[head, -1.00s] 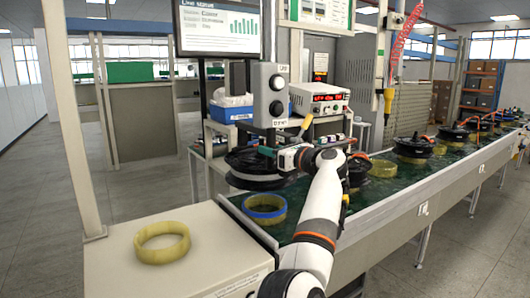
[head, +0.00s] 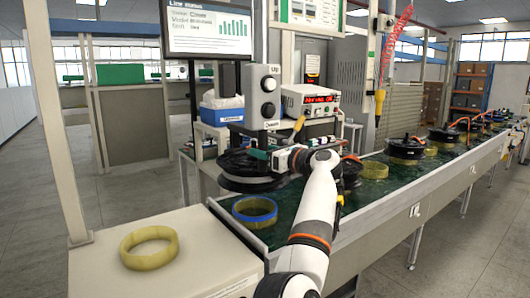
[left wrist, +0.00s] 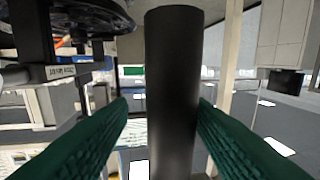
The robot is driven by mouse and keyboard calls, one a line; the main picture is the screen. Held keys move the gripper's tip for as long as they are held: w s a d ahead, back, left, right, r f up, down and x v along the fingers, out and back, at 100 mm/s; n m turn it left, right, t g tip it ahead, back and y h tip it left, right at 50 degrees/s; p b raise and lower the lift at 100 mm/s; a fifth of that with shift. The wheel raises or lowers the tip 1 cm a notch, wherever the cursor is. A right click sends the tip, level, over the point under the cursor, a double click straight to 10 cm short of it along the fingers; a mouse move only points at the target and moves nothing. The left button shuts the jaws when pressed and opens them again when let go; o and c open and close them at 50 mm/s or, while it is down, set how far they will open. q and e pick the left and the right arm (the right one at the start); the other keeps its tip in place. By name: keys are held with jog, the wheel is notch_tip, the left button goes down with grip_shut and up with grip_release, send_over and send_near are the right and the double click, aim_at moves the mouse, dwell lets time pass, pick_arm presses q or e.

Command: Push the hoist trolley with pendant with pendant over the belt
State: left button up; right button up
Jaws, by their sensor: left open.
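The hoist trolley's grey pendant box (head: 263,97), with two round black knobs, stands upright at the near end of the green belt (head: 285,232). A black hub motor disc (head: 240,172) sits below it, over the near end of the belt. My left gripper (head: 262,160) is beside the lower part of the box, at the right of the disc. In the left wrist view its green fingers (left wrist: 163,125) are apart, with a dark upright cylinder (left wrist: 172,85) between them. I cannot tell whether the fingers touch the cylinder. My right gripper is out of view.
A blue-rimmed yellow ring (head: 254,211) lies on the belt in front of the disc. Another yellow ring (head: 150,248) lies on the cream cabinet (head: 190,265) at front left. Several motors and rings line the belt to the right. A power supply (head: 310,100) stands behind.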

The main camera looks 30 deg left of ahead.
pick_arm(q)
jog(key=shift+s+d, duration=0.1)
jog(key=shift+d+f, duration=0.1)
jog(key=shift+d, duration=0.2)
jog(key=s+d+b, duration=0.2)
jog(key=d, duration=0.9)
jog(key=shift+s, duration=0.1)
